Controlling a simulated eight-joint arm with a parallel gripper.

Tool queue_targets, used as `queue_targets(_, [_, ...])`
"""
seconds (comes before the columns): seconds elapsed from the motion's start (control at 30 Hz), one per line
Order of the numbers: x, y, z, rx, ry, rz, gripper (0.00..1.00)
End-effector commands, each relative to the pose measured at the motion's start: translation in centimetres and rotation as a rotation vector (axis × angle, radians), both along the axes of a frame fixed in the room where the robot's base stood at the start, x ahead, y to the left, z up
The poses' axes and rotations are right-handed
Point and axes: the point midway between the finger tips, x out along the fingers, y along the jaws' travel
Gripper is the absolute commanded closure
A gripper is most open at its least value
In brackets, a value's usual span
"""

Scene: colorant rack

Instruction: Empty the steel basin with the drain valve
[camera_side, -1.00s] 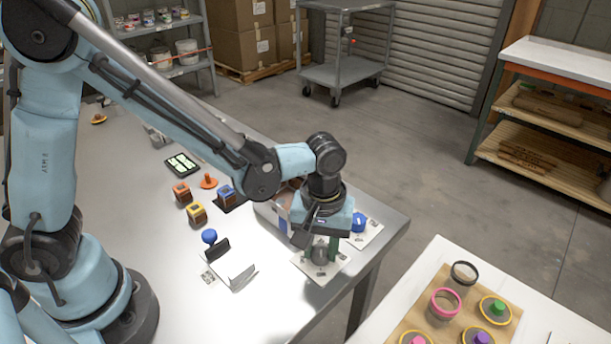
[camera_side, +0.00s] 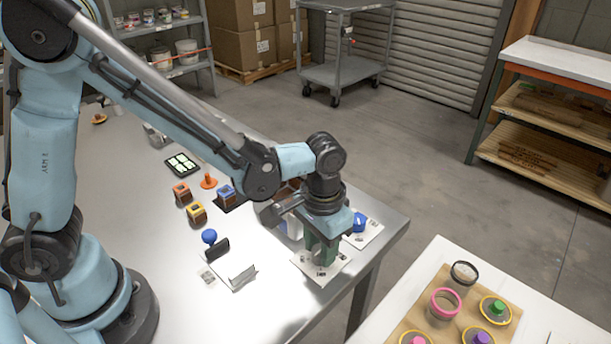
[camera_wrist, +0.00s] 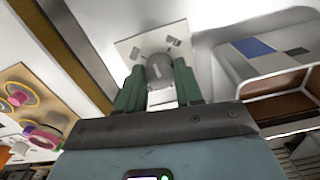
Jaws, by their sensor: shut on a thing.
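My gripper (camera_side: 322,256) points down over a white plate (camera_side: 300,262) near the table's front right corner. In the wrist view its two green fingers (camera_wrist: 159,78) are closed on a rounded grey knob (camera_wrist: 159,66), which stands on that plate and looks like the drain valve. The fingers mostly hide the knob in the side view. A pale-walled vessel with a blue patch (camera_wrist: 253,47) and brown inside (camera_wrist: 290,106) is beside the gripper in the wrist view; it appears to be the basin. My wrist hides most of it in the side view, so its level cannot be told.
A blue knob (camera_side: 360,222) on another white plate is just right of my gripper. A blue-handled stamp-like tool (camera_side: 210,237), a white block (camera_side: 234,270) and small coloured blocks (camera_side: 196,212) stand to the left. A separate white table (camera_side: 436,262) holds jars and lids.

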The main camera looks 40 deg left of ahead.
Motion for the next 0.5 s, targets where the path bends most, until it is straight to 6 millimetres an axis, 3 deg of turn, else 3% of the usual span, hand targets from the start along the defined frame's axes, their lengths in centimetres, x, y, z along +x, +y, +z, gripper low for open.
queue_targets(0.5, [0.02, 0.07, -0.03, 0.000, 0.000, -0.479, 0.95])
